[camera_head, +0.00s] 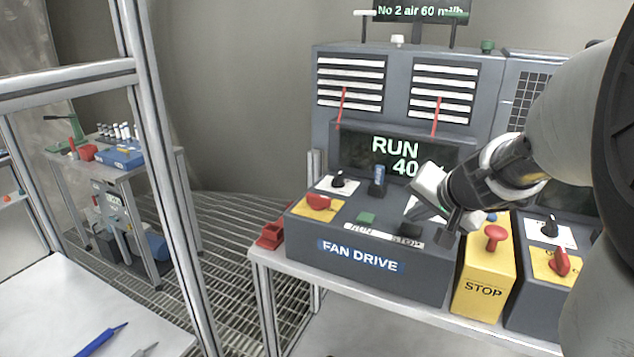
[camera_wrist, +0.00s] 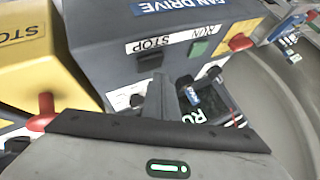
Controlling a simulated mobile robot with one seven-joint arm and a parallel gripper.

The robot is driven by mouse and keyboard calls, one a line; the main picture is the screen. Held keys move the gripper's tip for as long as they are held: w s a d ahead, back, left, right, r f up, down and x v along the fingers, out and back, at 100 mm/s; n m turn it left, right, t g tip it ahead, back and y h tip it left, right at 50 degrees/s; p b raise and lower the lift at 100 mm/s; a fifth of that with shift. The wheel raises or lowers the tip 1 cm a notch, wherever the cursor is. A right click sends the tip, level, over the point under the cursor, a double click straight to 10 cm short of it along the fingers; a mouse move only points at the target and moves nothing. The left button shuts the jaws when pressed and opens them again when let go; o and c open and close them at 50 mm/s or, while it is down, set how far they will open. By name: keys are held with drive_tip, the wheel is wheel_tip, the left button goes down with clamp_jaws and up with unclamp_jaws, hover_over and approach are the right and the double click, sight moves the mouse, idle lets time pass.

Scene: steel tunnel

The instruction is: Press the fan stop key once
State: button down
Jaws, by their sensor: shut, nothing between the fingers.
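The fan drive panel (camera_head: 360,265) is a dark grey sloped box with a blue FAN DRIVE label. Its dark stop key (camera_head: 408,230) is by a white STOP label, and it also shows in the wrist view (camera_wrist: 150,61). The green run key (camera_head: 367,217) is beside it, also seen in the wrist view (camera_wrist: 198,48). My gripper (camera_head: 416,213) is shut and empty, over the panel close to the stop key; its fingers (camera_wrist: 158,84) point toward that key in the wrist view. I cannot tell whether they touch. The display (camera_head: 395,155) reads RUN 40, partly hidden by my gripper.
A yellow STOP box (camera_head: 484,285) with a red mushroom button stands right of the panel. Another panel (camera_head: 552,250) with knobs is beyond it. A red tray (camera_head: 270,236) is at left.

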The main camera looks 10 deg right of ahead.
sight(413, 231)
drive_tip(key=shift+f, duration=0.15)
drive_tip(key=shift+f+b, duration=0.3)
drive_tip(key=shift+b, duration=0.35)
drive_tip(key=shift+f+b, duration=0.5)
drive_tip(key=shift+b, duration=0.1)
idle(0.6)
drive_tip(key=shift+r, duration=0.1)
drive_tip(key=shift+r+p, duration=0.65)
drive_tip(key=shift+r, duration=0.15)
wheel_tip(413, 231, up, 5)
drive_tip(key=p, duration=0.4)
drive_tip(key=shift+r, duration=0.1)
idle(0.6)
